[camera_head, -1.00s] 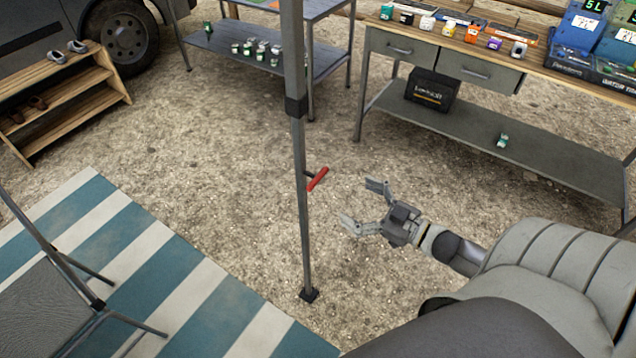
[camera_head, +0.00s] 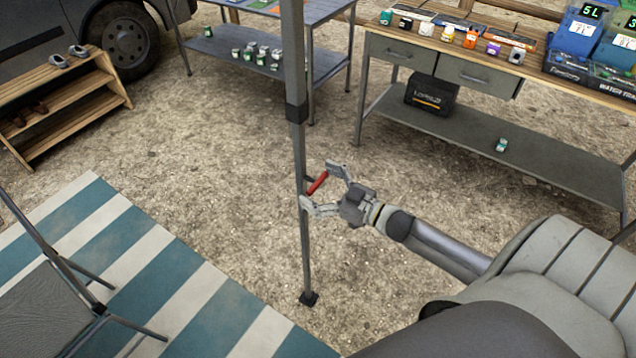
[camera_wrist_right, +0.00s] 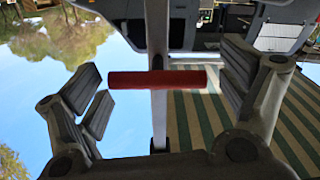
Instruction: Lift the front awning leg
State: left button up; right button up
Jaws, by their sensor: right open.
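The front awning leg (camera_head: 302,150) is a grey upright pole with a dark collar and a small dark foot on the gravel. A red handle (camera_head: 317,182) sticks out from its side at mid-height. My right gripper (camera_head: 316,189) is open, with one finger on each side of the red handle, close to the pole. In the right wrist view the red handle (camera_wrist_right: 157,79) lies across the space between the open fingers (camera_wrist_right: 160,88), in front of the leg. I cannot tell whether a finger touches it. My left gripper is not in view.
A workbench (camera_head: 500,135) with drawers stands at the back right, and another table (camera_head: 325,65) behind the leg. A wooden shoe rack (camera_head: 65,90) is at the left. A striped mat (camera_head: 150,260) and a folding chair (camera_head: 50,310) are at the lower left. Gravel around the foot is clear.

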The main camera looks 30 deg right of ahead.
jog(key=shift+w, duration=0.1)
jog(key=shift+c, duration=0.2)
jog(key=c, duration=1.1)
notch_tip(320, 180, up, 13)
jog(key=p, duration=1.1)
jog(key=shift+w+a+f, duration=0.1)
jog(key=o, duration=1.1)
jog(key=shift+o, duration=0.2)
jog(key=shift+a, duration=0.1)
jog(key=shift+f, duration=0.1)
